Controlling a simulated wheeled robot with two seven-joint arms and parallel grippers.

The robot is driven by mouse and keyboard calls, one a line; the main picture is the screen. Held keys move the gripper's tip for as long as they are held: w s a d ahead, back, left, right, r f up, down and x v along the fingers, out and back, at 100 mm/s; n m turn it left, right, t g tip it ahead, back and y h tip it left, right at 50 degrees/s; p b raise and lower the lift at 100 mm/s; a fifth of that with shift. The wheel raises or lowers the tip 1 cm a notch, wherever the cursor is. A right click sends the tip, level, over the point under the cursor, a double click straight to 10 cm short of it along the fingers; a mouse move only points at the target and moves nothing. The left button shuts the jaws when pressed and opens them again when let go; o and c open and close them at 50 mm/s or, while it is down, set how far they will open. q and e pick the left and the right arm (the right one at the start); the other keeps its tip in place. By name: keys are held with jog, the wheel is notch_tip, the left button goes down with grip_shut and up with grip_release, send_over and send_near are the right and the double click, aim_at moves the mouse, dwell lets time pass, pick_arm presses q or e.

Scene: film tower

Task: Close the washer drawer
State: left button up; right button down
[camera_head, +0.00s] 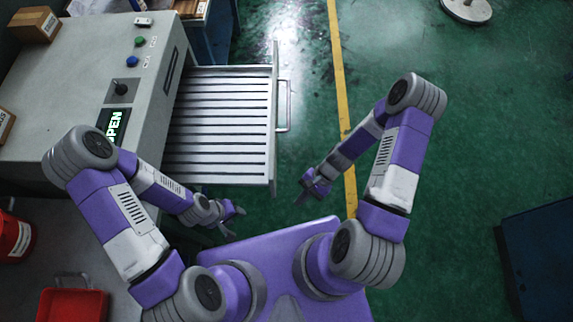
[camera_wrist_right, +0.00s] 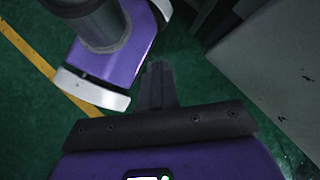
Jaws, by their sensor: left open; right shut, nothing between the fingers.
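The washer drawer (camera_head: 222,70) is pulled out to the right from the grey washer (camera_head: 60,100) in the head view. Its slatted inside is empty. Its front panel (camera_head: 272,130) carries a bar handle (camera_head: 284,105). The washer's display (camera_head: 114,126) reads OPEN. My right gripper (camera_head: 306,197) is shut and empty, to the right of the drawer front's near corner and apart from the handle. Its closed fingers also show in the right wrist view (camera_wrist_right: 158,80). My left gripper (camera_head: 240,211) is open and empty, below the drawer's near side in the picture.
A red bin (camera_head: 72,306) and a red bucket (camera_head: 14,238) stand at lower left. A small box (camera_head: 35,24) sits on the washer. A dark blue box (camera_head: 540,255) stands at far right. Green floor right of the drawer is clear, crossed by a yellow line (camera_head: 340,75).

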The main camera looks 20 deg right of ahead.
jog(key=w+d+r+m+t+y+b, duration=0.2)
jog(key=w+d+m+t+y+b, duration=0.6)
jog(key=w+d+m+y, duration=0.25)
jog(key=f+b+x, duration=0.1)
jog(key=b+x, duration=0.1)
jog(key=x, duration=1)
jog(key=shift+a+h, duration=0.45)
